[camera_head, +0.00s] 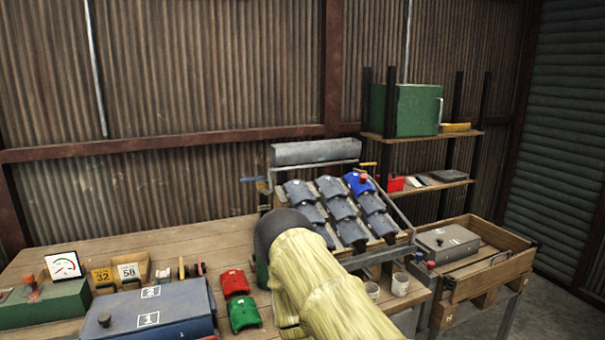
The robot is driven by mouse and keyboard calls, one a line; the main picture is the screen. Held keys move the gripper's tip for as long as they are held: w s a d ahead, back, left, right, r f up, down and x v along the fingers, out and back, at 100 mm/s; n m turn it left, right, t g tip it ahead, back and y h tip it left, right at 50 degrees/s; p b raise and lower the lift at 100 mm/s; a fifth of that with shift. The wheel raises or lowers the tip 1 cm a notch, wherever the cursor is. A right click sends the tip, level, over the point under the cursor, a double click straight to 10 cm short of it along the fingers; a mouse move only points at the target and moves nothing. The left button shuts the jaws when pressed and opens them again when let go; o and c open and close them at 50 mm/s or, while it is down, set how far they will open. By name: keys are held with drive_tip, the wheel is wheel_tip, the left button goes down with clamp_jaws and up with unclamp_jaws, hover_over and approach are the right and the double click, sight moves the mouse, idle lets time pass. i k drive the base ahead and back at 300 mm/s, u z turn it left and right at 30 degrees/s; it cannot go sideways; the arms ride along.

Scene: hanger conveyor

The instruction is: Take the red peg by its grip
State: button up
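I cannot tell for certain which thing is the red peg. A small red upright piece (201,268) stands on the bench behind the blue box, next to a darker one. A red knob (363,177) sits at the blue tile on the top right of the sloped rack. Another small red knob (431,265) is by the wooden crate at the right. My yellow arm reaches in from the bottom middle and bends at a dark joint. My gripper is not visible, so I cannot see whether it is open or holds anything.
A sloped rack with several grey curved tiles (339,208) stands beyond my arm. Red (234,282) and green (244,313) tiles lie on the bench (200,240) left of my arm. A blue box (160,309) is at front left. Two cups (400,284) stand right of my arm.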

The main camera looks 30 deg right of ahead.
sight(363, 179)
drive_tip(key=z, duration=0.2)
drive_tip(key=i, duration=1.1)
drive_tip(key=z, duration=0.65)
